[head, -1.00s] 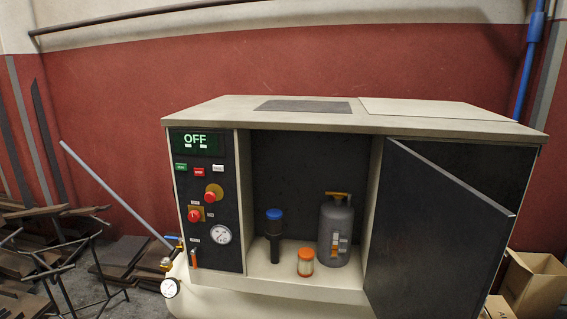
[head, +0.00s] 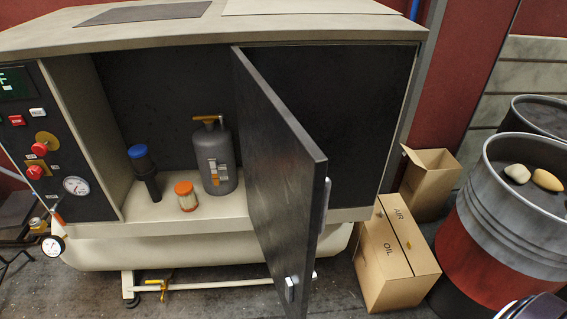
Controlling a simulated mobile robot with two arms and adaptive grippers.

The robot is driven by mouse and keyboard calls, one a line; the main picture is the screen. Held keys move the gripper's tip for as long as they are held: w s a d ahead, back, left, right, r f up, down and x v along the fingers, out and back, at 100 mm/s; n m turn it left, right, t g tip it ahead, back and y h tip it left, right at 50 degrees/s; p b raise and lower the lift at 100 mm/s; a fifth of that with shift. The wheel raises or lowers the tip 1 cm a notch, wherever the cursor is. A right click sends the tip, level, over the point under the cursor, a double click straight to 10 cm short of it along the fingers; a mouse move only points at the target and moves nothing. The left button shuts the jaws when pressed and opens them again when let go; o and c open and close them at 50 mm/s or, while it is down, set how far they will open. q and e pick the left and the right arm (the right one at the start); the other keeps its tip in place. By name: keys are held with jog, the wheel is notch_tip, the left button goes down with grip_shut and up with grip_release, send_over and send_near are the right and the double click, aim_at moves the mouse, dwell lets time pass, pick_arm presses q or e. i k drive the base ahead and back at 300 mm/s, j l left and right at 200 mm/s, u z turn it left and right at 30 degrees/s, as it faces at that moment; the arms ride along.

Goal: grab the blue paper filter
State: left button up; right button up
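In the head view, a dark cylinder with a blue cap (head: 144,172) stands upright inside the open cabinet, on its light floor. It is the only blue-topped item there; I cannot tell whether it is a paper filter. A small pale, ribbed cylinder with an orange cap (head: 186,197) stands to its right, nearer the front edge. A grey canister with an orange-yellow handle (head: 215,160) stands behind that one to the right. Neither of my grippers shows clearly.
The compressor cabinet's (head: 155,236) dark door (head: 283,160) swings out toward me, right of the items. Cardboard boxes marked AIR and OIL (head: 393,258) and a drum with two pale rounded objects on top (head: 515,225) stand at the right. A pressure gauge (head: 76,186) is on the left panel.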

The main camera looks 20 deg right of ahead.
aim_at(139, 154)
jog(key=i+l+u, duration=0.2)
jog(key=l, duration=0.6)
jog(key=l+u, duration=0.15)
jog(key=l, duration=0.6)
